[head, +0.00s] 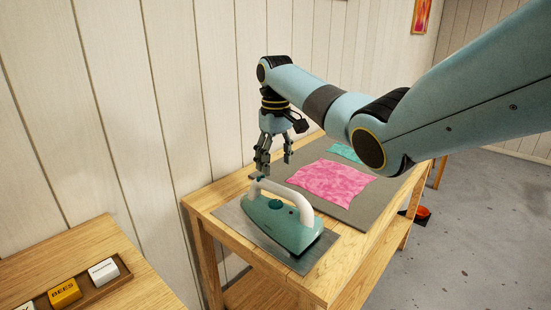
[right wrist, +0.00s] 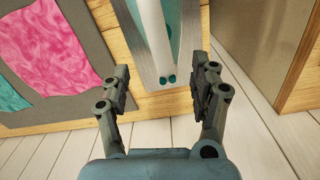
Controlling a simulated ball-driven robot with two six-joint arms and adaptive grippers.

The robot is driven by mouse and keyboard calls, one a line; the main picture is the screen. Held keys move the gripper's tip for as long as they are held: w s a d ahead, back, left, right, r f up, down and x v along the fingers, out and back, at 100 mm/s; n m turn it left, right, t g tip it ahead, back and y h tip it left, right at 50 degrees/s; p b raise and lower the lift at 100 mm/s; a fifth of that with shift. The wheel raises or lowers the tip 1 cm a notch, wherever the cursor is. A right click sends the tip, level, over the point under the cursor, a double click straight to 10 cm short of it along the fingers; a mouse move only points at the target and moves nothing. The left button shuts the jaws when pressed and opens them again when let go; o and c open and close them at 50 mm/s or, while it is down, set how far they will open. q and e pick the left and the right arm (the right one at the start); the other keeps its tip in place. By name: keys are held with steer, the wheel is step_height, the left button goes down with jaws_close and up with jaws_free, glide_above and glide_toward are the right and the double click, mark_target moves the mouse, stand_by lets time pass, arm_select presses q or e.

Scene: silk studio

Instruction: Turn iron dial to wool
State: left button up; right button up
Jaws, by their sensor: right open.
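The teal iron (head: 285,228) with a white handle (head: 288,196) rests flat on a grey metal plate (head: 297,265) at the near end of the wooden table. A darker teal round knob, which looks like the dial (head: 274,204), sits on the iron's body below the handle. Its markings are too small to read. My right gripper (head: 275,160) is open and empty, pointing down above the iron's far-left end, apart from it. In the right wrist view, the iron's white handle (right wrist: 152,28) shows beyond the open fingers (right wrist: 162,80). My left gripper is not in view.
A grey mat (head: 345,211) with pink cloth (head: 332,181) and teal cloth (head: 343,152) lies beyond the iron. A second wooden table at lower left carries a tray with a yellow block (head: 64,292) and a white block (head: 103,271). A panelled wall stands close behind.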

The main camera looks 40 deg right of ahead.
mark_target(276, 203)
steer(key=shift+r, duration=0.25)
steer(key=n, duration=0.1)
steer(key=n+p, duration=0.1)
steer(key=n, duration=0.1)
steer(key=shift+f, duration=0.35)
steer(key=shift+f+n, duration=0.25)
steer(key=shift+n, duration=0.35)
steer(key=shift+f, duration=0.4)
step_height(276, 203, down, 10)
steer(key=shift+f+b, duration=0.1)
steer(key=shift+b, duration=0.65)
